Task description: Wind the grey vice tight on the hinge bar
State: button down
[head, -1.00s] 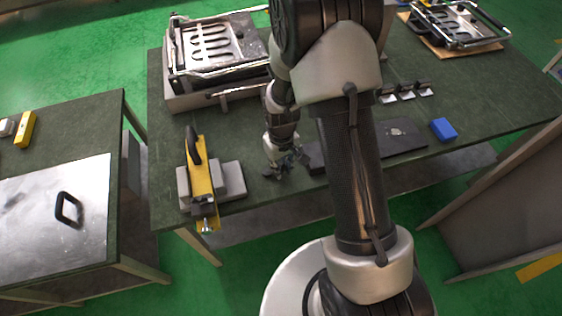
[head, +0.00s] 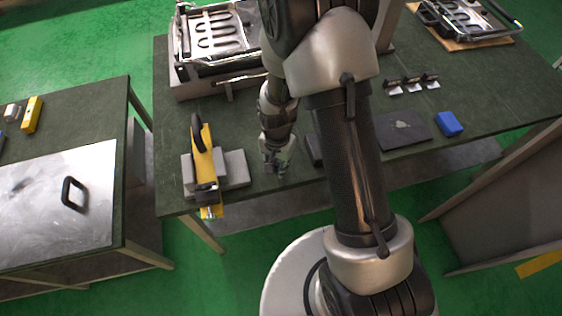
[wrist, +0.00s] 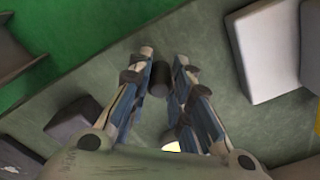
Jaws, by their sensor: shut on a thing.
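Grey blocks (head: 236,168), which look like the grey vice, lie under and beside a yellow bar (head: 204,165) with a black handle at the front left of the green-topped table. I cannot tell which part is the hinge bar. My gripper (head: 276,170) is low over the table, right of the grey blocks and apart from them. In the wrist view my gripper (wrist: 164,68) has its fingers around a small dark cylinder (wrist: 158,80), shut on it. Grey blocks (wrist: 265,50) stand to the right there. Whether the vice is tight cannot be seen.
A dark block (head: 313,149) stands close right of my gripper. Farther right are a dark plate (head: 402,130) and a blue block (head: 448,124). A metal press (head: 215,45) stands behind. A side table (head: 80,115) is across a gap on the left.

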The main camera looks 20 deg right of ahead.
jog(key=a+m, duration=0.1)
jog(key=m, duration=0.3)
jog(key=shift+s+a, duration=0.1)
jog(key=shift+a, duration=0.3)
jog(key=shift+w+a+m, duration=0.1)
jog(key=shift+a+m, duration=0.2)
jog(key=shift+m, duration=0.55)
jog(key=shift+w+a+m, duration=0.1)
jog(key=shift+a+m, duration=0.15)
jog(key=shift+m, duration=0.6)
jog(key=c, duration=1.4)
grip_release()
jog(key=shift+a, duration=0.1)
jog(key=shift+c, duration=0.2)
jog(key=shift+r, duration=0.1)
notch_tip(320, 180, up, 12)
